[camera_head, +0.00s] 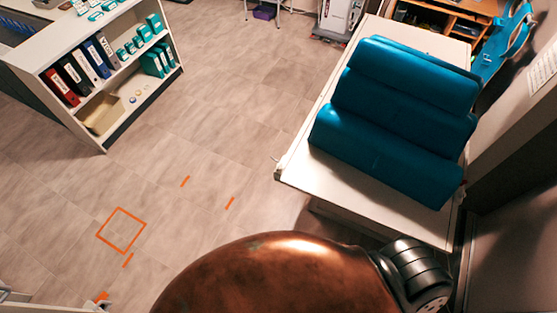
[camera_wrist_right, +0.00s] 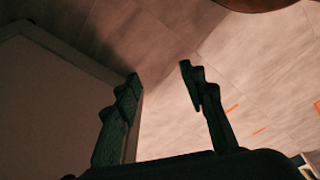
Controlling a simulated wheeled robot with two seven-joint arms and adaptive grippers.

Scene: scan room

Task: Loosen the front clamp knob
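I cannot make out a clamp knob for certain in either view. A small pale piece (camera_head: 276,158) sticks out at the left corner of the white table (camera_head: 296,160) in the head view, too small to identify. My right gripper (camera_wrist_right: 160,73) shows in the right wrist view with its two dark fingers apart and nothing between them. A large plain panel or box side (camera_wrist_right: 55,110) lies left of its fingers, and tiled floor shows beyond them. My left gripper is in neither view.
Three blue cushions (camera_head: 400,125) lie on the table. A white shelf (camera_head: 100,135) with binders stands at the upper left. A blue chair-like object (camera_head: 505,45) is at the upper right. The floor between shelf and table is open, with an orange square outline (camera_head: 103,231) and short orange marks.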

